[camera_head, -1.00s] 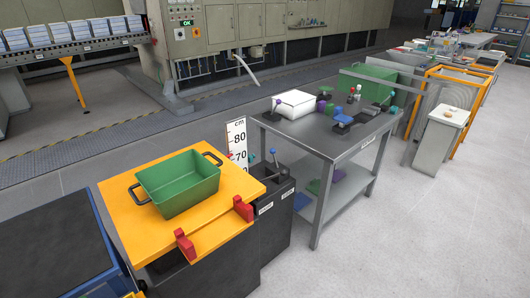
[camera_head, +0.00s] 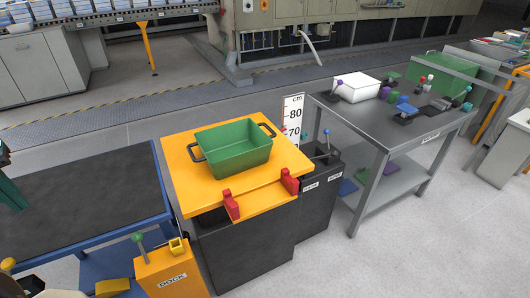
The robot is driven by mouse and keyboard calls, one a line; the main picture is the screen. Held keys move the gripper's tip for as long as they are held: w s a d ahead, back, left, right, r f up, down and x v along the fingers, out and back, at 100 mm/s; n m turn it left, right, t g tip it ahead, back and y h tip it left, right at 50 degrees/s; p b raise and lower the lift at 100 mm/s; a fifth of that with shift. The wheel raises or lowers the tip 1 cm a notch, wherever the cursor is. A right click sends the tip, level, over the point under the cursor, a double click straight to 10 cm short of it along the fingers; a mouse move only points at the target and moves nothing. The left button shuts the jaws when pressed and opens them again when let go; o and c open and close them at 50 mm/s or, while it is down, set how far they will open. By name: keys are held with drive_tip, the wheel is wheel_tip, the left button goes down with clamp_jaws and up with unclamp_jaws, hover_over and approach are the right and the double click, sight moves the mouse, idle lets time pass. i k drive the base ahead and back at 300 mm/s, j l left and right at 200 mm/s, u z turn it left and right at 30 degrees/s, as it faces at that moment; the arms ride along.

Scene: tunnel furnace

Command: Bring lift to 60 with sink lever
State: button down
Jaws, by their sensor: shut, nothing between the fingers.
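The lift is a yellow platform (camera_head: 182,166) on a dark base, with a green bin (camera_head: 233,160) on top and red blocks at its front edge. Behind it stands a white cm scale (camera_head: 293,111); 80 and 70 show, and the platform hides the lower part. A dark control box (camera_head: 318,211) stands at the lift's right side, with a blue-knobbed lever (camera_head: 327,133) on top. It carries two small white labels that I cannot read, so I cannot tell which lever is the sink lever.
A grey table (camera_head: 405,140) with a white box and coloured-knob devices stands right of the control box. A yellow DOCK box (camera_head: 172,278) with a green-knobbed lever stands at the front left, near a blue-framed dark table (camera_head: 90,200). Floor is clear at the front right.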

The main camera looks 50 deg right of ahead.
sight(326, 131)
drive_tip(key=z, duration=1.2)
drive_tip(key=i+l+u, duration=0.25)
drive_tip(key=l, duration=0.35)
drive_tip(key=l+u, duration=0.25)
drive_tip(key=l, duration=0.3)
drive_tip(key=l+u, duration=0.2)
drive_tip(key=l, duration=0.45)
drive_tip(key=l+u, duration=0.25)
drive_tip(key=l, duration=0.35)
drive_tip(key=l+u, duration=0.25)
drive_tip(key=l, duration=0.4)
drive_tip(key=k+l+u, duration=0.25)
drive_tip(key=l, duration=0.35)
drive_tip(key=k+l+u, duration=0.2)
drive_tip(key=l, duration=0.4)
drive_tip(key=k+l+u, duration=0.1)
drive_tip(key=l+u, duration=0.15)
drive_tip(key=l, duration=0.3)
